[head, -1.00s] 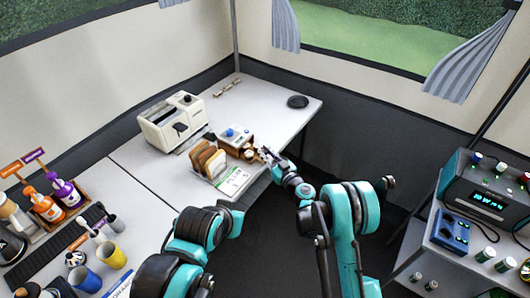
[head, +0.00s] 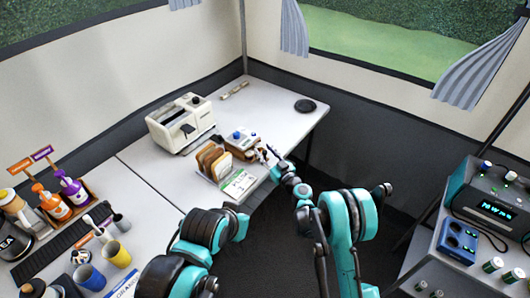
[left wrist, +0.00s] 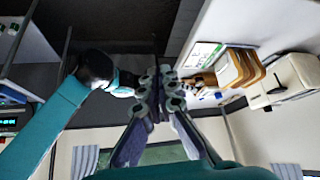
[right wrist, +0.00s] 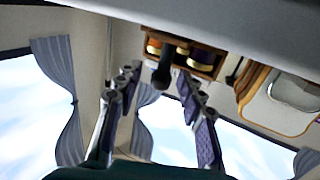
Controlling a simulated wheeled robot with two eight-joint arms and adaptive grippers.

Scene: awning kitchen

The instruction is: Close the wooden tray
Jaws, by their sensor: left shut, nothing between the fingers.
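The wooden tray (head: 250,154) is a small drawer-like box under a unit with a blue knob, beside the bread rack. In the right wrist view the tray (right wrist: 203,66) juts out and holds small round items in brown and gold. My right gripper (head: 267,154) is at the tray's front side; in its wrist view the fingers (right wrist: 158,82) are spread with a dark rounded knob between them in the picture. Whether they touch it I cannot tell. My left gripper (left wrist: 164,88) is shut and empty, low in front of the counter; the head view does not show its fingers.
The bread rack (head: 211,160) and a green-and-white card (head: 238,183) stand close left of the tray. A white toaster (head: 180,122) is behind. The counter's far right end is clear except for a black disc (head: 305,106). A side shelf (head: 425,250) stands right.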

